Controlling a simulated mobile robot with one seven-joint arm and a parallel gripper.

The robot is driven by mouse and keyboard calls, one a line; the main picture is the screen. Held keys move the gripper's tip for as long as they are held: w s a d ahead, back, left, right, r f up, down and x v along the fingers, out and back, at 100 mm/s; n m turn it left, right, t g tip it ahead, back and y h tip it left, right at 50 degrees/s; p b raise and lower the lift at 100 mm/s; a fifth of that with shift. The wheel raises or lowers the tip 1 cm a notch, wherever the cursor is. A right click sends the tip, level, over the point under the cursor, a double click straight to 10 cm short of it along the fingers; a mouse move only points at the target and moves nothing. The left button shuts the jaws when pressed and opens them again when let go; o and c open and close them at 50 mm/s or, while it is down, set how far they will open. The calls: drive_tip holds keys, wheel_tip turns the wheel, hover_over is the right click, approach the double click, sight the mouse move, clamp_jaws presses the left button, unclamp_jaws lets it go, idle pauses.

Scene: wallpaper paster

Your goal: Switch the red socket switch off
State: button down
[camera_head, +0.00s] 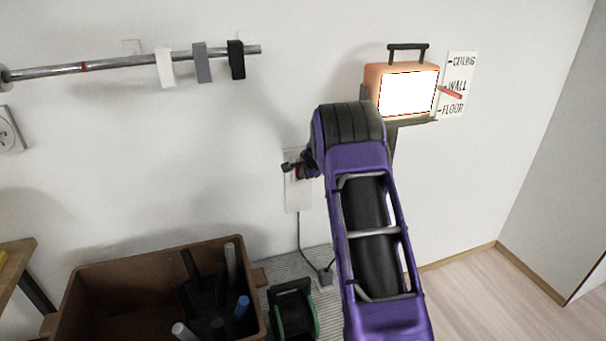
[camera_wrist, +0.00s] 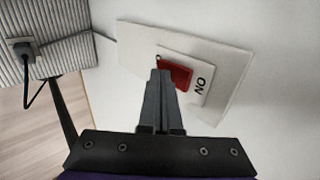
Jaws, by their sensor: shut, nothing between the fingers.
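The red switch (camera_wrist: 178,75) sits on a white socket plate (camera_wrist: 222,66) on the wall, next to the printed letters "ON", in the wrist view. My gripper (camera_wrist: 160,74) is shut and empty, with its tips at the near edge of the red switch. I cannot tell whether they touch it. In the head view, the white plate (camera_head: 291,197) is on the wall left of my purple arm. A bit of red (camera_head: 298,172) shows there beside my gripper (camera_head: 287,167), which covers part of the switch.
A black cable with a plug (camera_head: 326,277) is below the plate. A brown crate (camera_head: 90,290) of tools stands at lower left. An orange lamp box (camera_head: 374,82) is at upper right beside a lettered sign (camera_head: 461,66). A metal rail (camera_head: 120,62) runs along the wall at upper left.

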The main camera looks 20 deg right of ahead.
drive_tip(key=shift+w+f, duration=0.1)
drive_tip(key=shift+w, duration=0.05)
idle(0.3)
drive_tip(key=shift+r+p, duration=0.65)
drive_tip(key=shift+r, duration=0.2)
